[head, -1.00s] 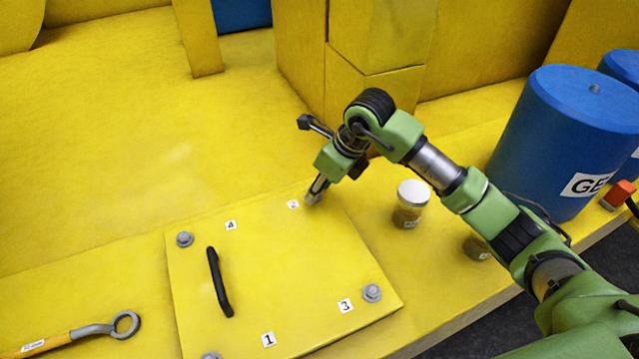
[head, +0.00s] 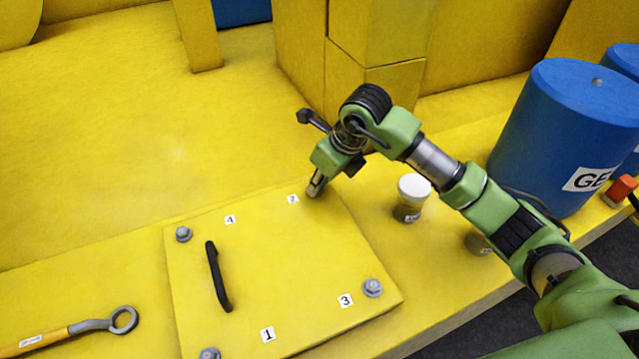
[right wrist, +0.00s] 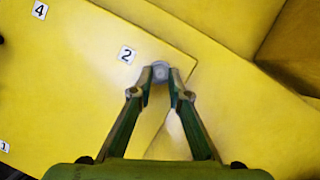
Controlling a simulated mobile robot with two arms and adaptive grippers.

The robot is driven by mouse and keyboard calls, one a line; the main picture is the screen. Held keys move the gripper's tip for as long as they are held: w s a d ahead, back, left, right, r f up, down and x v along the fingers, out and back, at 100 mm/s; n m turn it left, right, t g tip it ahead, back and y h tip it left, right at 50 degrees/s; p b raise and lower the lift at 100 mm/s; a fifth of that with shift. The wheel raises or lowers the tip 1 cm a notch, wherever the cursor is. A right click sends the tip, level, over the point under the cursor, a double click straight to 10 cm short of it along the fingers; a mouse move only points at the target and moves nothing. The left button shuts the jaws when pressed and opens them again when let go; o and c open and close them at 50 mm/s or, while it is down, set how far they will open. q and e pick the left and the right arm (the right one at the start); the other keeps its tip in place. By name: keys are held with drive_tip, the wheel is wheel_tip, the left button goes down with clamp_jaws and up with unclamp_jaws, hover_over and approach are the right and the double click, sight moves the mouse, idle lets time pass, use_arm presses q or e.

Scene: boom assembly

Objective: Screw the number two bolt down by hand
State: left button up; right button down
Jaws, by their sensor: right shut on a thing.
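The yellow cover plate (head: 285,270) lies on the yellow structure, with a black handle (head: 218,277) and number labels. The number two label (head: 293,199) is by its far right corner; it also shows in the right wrist view (right wrist: 127,54). My right gripper (head: 314,190) points down at that corner. In the right wrist view its fingers (right wrist: 160,75) are shut on the grey number two bolt (right wrist: 160,70), one on each side of the head. The bolt's shank is hidden, so how deep it sits cannot be told. My left gripper is not in view.
Grey bolts stand by labels 4 (head: 183,234), 3 (head: 373,288) and 1 (head: 209,354). A ring wrench (head: 95,327) lies at the lower left. A white-lidded jar (head: 413,190) stands right of the plate, under my right arm. Blue barrels (head: 560,130) stand further right.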

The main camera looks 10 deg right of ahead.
drive_tip(key=m+b, duration=0.1)
drive_tip(key=m+h+b, duration=0.1)
drive_tip(key=m+b, duration=0.1)
drive_tip(key=m+t+b, duration=0.1)
drive_tip(key=m, duration=0.1)
drive_tip(key=shift+a+f+h, duration=0.15)
drive_tip(key=shift+a+h, duration=0.2)
drive_tip(key=shift+h, duration=0.05)
drive_tip(key=m+h+b, duration=0.1)
drive_tip(key=m+b, duration=0.2)
drive_tip(key=shift+a, duration=0.15)
drive_tip(key=shift+r+m+h+b, duration=0.25)
drive_tip(key=shift+m+h+b, duration=0.35)
drive_tip(key=shift+m, duration=0.5)
drive_tip(key=c, duration=2)
unclamp_jaws()
drive_tip(key=shift+r, duration=0.1)
drive_tip(key=shift+o, duration=0.4)
drive_tip(key=v, duration=1.2)
